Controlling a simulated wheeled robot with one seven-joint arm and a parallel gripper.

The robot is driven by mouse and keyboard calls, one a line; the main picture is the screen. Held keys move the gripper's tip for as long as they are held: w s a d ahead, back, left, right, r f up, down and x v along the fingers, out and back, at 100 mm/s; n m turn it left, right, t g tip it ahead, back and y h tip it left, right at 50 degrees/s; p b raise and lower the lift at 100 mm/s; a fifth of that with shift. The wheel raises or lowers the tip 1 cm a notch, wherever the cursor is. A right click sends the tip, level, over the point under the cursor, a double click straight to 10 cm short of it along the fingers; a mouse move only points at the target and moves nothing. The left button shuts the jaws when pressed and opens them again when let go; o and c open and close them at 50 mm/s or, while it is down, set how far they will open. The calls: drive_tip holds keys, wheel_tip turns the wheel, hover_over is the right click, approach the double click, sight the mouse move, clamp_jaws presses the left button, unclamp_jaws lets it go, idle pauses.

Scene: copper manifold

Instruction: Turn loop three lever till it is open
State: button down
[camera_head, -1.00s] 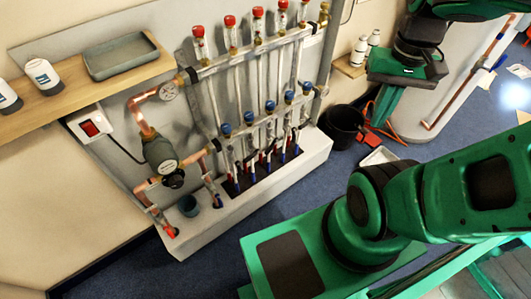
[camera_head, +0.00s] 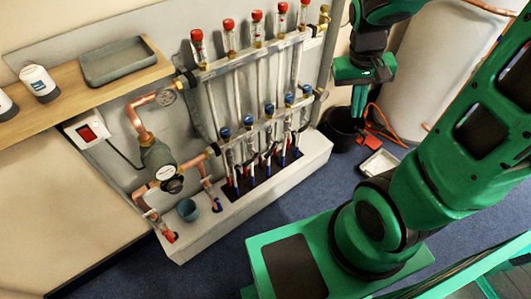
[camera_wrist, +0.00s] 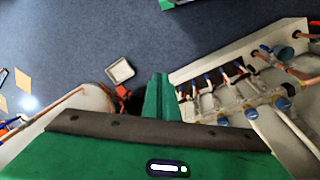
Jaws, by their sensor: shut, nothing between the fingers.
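The copper manifold stands against the wall, with an upper bar (camera_head: 255,52) and a lower bar (camera_head: 262,124) in the head view. A row of blue knobs sits along the lower bar. The middle one (camera_head: 270,106) is third from either end; no separate loop three lever or label can be made out. My gripper (camera_head: 358,115) points down to the right of the manifold, apart from it, shut and empty. In the wrist view my shut green fingers (camera_wrist: 160,76) point away from the camera, and the blue knobs (camera_wrist: 282,103) are to their right.
Red-capped tubes (camera_head: 257,28) rise from the upper bar. A black bucket (camera_head: 340,128) stands below my gripper, beside a red tool (camera_head: 368,140) and a white tray (camera_head: 380,164). A pump (camera_head: 162,165) is at the manifold's left end.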

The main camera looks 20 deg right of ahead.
drive_tip(key=w+a+f+n+h, duration=0.2)
drive_tip(key=w+a+f, duration=0.2)
drive_tip(key=w+f, duration=0.25)
drive_tip(key=n+t, duration=0.5)
drive_tip(key=n, duration=0.2)
hover_over(268, 154)
drive_tip(key=s+a, duration=0.6)
wheel_tip(268, 154, down, 20)
drive_tip(key=x, duration=1.3)
drive_tip(key=shift+s+d+f, duration=0.15)
drive_tip(key=shift+d, duration=0.1)
drive_tip(key=shift+a, duration=0.35)
drive_tip(key=shift+d, duration=0.25)
drive_tip(key=shift+f, duration=0.1)
